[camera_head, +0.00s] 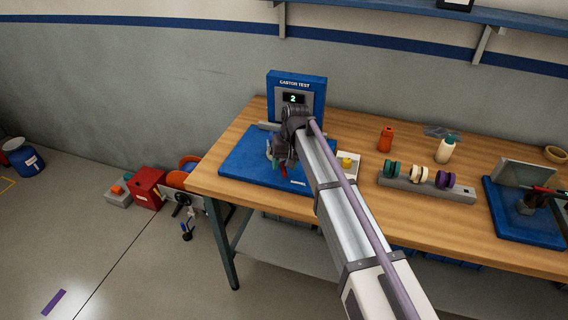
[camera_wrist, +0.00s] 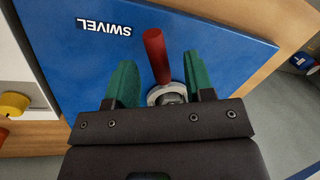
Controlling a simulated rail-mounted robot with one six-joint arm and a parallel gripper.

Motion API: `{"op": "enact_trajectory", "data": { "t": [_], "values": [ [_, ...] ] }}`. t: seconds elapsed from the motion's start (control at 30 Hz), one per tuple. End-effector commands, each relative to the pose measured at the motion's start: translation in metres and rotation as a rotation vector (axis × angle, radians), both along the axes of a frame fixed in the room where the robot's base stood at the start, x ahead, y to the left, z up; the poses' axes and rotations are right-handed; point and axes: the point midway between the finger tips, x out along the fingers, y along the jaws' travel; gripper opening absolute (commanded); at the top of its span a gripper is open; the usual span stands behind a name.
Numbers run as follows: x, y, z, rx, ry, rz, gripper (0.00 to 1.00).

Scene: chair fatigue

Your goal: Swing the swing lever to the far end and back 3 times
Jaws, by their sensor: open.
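The swing lever (camera_wrist: 155,50) has a red handle and rises from a round metal mount (camera_wrist: 168,94) on the blue board (camera_wrist: 230,60), which carries a "SWIVEL" label (camera_wrist: 104,27). My gripper (camera_wrist: 160,66) is open in the wrist view. Its two green fingers stand on either side of the red handle, with a visible gap on each side. In the head view my gripper (camera_head: 279,165) is over the blue board, and my arm hides most of the lever. The "CASTOR TEST" panel (camera_head: 312,86) behind it shows a 2 on its display (camera_head: 293,98).
A yellow button (camera_head: 346,162) on a pale box is right of the board. A second blue board (camera_head: 525,226) is at far right.

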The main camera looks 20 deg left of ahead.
Motion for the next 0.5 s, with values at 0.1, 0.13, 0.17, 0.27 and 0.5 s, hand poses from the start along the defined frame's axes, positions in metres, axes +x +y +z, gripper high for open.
{"op": "enact_trajectory", "data": {
  "t": [0.1, 0.13, 0.17, 0.27, 0.5],
  "values": [
    [0.002, -0.003, 0.027, 0.000, 0.000, -0.001, 0.48],
    [0.002, -0.004, 0.034, 0.000, 0.000, -0.001, 0.48],
    [0.003, -0.005, 0.042, 0.000, 0.000, -0.001, 0.48],
    [0.005, -0.010, 0.068, 0.000, 0.000, 0.000, 0.48],
    [0.009, -0.017, 0.104, 0.000, 0.000, 0.000, 0.48]
  ]
}}
